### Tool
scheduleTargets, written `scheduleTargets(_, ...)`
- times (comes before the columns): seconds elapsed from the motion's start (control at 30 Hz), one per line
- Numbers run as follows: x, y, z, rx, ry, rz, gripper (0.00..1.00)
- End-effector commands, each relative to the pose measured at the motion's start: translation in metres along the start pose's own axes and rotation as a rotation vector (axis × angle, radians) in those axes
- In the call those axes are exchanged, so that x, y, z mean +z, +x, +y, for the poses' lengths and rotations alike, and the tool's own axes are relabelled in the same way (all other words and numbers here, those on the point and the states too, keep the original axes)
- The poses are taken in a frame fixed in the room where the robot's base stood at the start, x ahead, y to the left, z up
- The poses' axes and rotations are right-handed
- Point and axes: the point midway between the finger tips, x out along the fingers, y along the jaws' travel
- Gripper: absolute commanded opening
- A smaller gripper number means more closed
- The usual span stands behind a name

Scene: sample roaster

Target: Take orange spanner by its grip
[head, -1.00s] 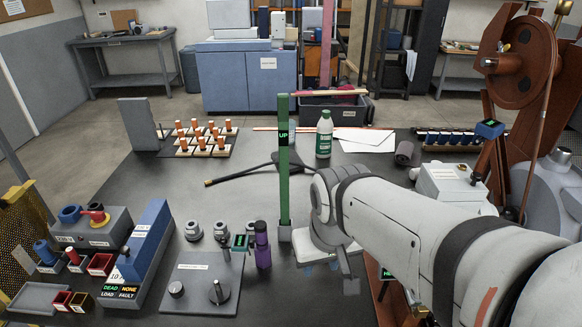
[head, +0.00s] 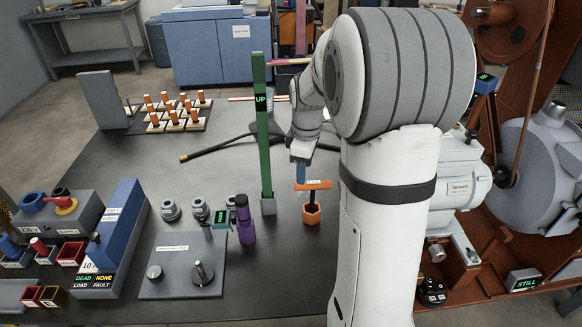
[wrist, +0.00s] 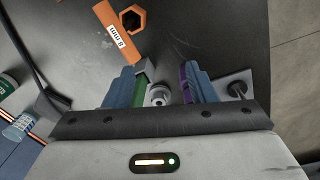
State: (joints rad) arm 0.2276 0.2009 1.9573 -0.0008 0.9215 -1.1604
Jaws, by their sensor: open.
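The orange spanner (head: 313,184) stands in the head view just right of the green "UP" post, its bar-like grip lying level above an orange hexagonal part (head: 311,213). In the wrist view its orange bar (wrist: 113,30), with a white "8 mm" label, is at the top, beside the orange hexagonal ring (wrist: 133,19). My gripper (head: 300,155) points down just above the grip in the head view; whether it touches is unclear. In the wrist view my gripper (wrist: 165,75) has its blue fingers apart, with the spanner beyond them and nothing clearly held.
The green post (head: 263,130) stands close left of the spanner. A purple bottle (head: 245,220) and a knob panel (head: 182,265) are further left. The grey motor housing (head: 462,175) is at right. Dark table around the spanner's base is clear.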

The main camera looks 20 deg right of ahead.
Motion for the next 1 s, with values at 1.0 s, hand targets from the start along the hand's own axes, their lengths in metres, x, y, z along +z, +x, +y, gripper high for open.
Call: scheduleTargets(1.0,0.020,0.158,0.073,-0.063,-0.361,-0.014,0.51)
